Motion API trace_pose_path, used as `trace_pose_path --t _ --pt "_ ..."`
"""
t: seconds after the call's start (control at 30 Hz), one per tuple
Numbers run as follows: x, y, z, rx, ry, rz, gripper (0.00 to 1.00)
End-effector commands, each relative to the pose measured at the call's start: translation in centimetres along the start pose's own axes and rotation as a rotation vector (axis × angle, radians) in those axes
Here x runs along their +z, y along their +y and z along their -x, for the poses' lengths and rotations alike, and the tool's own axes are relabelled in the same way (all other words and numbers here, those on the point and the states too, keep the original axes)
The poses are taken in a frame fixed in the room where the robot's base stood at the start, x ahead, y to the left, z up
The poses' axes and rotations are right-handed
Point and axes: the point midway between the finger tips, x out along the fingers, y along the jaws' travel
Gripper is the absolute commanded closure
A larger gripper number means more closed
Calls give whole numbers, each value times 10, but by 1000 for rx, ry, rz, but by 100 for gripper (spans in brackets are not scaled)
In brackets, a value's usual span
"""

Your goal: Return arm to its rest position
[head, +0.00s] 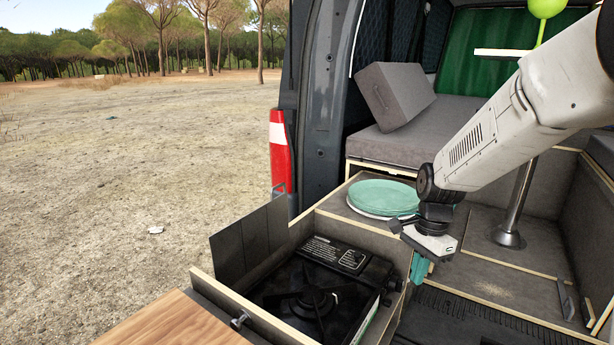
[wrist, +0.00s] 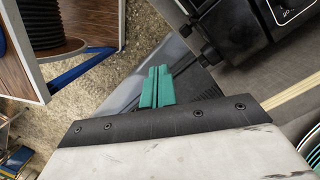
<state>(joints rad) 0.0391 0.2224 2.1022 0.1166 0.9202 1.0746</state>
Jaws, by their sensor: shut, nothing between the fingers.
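My white arm (head: 510,125) reaches in from the right in the head view. My gripper (head: 419,270) hangs at its end, with its green fingers pointing down beside the right side of the stove drawer. In the wrist view the green fingers (wrist: 156,87) are pressed together with nothing between them. Below them in that view is the vehicle's edge and sandy ground.
A black camping stove (head: 318,295) sits in the drawer left of my gripper. Green plates (head: 383,197) are stacked just behind it. A metal table post (head: 515,205) stands to the right. A wooden top (head: 170,322) is at the front left.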

Motion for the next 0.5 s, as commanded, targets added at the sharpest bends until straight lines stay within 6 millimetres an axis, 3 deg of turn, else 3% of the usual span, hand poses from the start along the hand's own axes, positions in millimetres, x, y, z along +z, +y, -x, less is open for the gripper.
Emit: trace_pose_path --t 0.27,0.5 --pt "35 76 36 57 -10 491 100" --pt "70 154 72 64 20 887 100"
